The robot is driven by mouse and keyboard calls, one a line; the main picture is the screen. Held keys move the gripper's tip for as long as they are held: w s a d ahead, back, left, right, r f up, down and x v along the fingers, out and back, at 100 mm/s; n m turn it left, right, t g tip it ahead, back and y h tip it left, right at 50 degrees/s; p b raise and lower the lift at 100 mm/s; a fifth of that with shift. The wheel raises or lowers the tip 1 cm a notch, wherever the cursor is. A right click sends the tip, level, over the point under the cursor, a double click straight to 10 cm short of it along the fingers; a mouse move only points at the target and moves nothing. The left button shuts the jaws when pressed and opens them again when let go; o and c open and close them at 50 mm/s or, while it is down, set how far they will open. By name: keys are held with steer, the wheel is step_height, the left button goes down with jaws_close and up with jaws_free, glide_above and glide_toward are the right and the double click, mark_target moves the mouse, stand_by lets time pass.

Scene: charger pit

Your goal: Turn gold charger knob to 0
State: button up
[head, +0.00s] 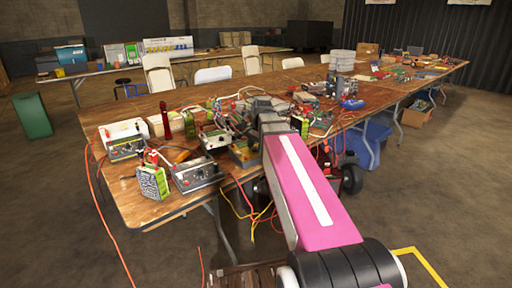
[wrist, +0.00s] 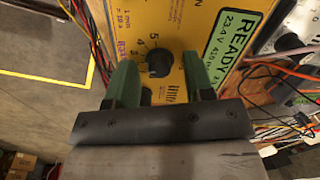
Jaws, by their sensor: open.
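The gold charger (wrist: 190,20) fills the upper middle of the wrist view, with a green "READY" display on its right side. Its black knob (wrist: 160,63) has printed numbers around it, with 4 and 5 readable; I cannot tell where the knob points. My gripper (wrist: 159,66) is open, with one green finger on each side of the knob and gaps showing between. In the head view the gold charger (head: 243,156) sits near the table's front edge, partly covered by my arm; my gripper is hard to make out there.
Other chargers stand left of it on the wooden table (head: 120,186), including a grey one (head: 196,176) and a white-faced one (head: 216,138). Red and orange cables (wrist: 275,85) run right of the gold charger. Open floor lies in front of the table.

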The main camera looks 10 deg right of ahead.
steer(key=shift+c, duration=0.3)
jaws_close()
steer(key=shift+n, duration=0.4)
steer(key=n, duration=0.5)
steer(key=shift+a+n, duration=0.1)
steer(key=shift+n, duration=0.2)
steer(key=n, duration=0.5)
steer(key=shift+n, duration=0.4)
steer(key=shift+o, duration=0.3)
jaws_free()
